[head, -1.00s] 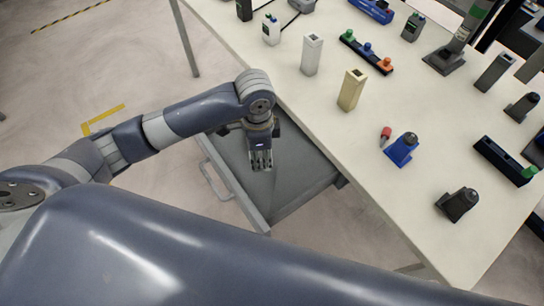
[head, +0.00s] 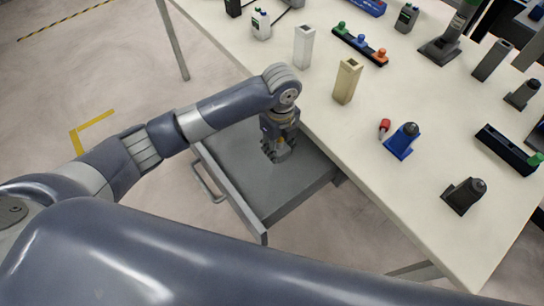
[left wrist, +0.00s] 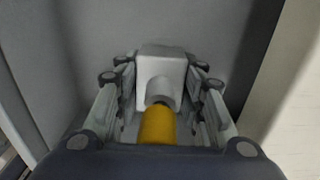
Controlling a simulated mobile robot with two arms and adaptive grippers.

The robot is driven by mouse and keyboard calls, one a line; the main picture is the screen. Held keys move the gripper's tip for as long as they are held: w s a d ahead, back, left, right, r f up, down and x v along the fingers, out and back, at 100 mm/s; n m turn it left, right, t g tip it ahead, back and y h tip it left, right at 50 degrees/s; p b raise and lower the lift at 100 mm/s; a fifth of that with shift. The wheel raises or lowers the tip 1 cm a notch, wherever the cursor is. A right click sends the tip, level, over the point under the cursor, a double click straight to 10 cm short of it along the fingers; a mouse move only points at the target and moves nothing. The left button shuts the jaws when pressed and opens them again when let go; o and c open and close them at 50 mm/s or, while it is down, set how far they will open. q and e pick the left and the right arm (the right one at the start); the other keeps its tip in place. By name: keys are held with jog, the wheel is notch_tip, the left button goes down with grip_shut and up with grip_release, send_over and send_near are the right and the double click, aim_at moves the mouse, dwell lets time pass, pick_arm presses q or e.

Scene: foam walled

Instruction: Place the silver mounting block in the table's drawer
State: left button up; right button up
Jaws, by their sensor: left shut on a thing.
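The silver mounting block (left wrist: 160,68) is between the fingers of my left gripper in the left wrist view. A grey round neck and a yellow part (left wrist: 158,125) extend from it toward the camera. My left gripper (head: 277,152) is shut on it and points down within the open drawer (head: 222,180) of the table in the head view. The block is mostly hidden by the fingers there. The drawer's grey floor also shows in the left wrist view (left wrist: 85,35). I cannot tell whether the block touches the floor. My right gripper is not in view.
The table top (head: 365,150) is beside the drawer and above it. A beige holder (head: 347,82), a white holder (head: 304,46), a blue mount (head: 402,141) and a dark mount (head: 464,195) stand on it. The drawer's front part is empty.

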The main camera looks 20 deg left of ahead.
pick_arm(q)
send_over(278, 167)
notch_tip(278, 167, down, 4)
jog(key=shift+f, duration=0.25)
jog(key=shift+w+f, duration=0.1)
jog(key=shift+f, duration=1.55)
jog(key=shift+f, duration=0.1)
jog(key=o, duration=1.1)
jog(key=shift+r, duration=0.5)
notch_tip(278, 167, up, 11)
jog(key=shift+r, duration=0.15)
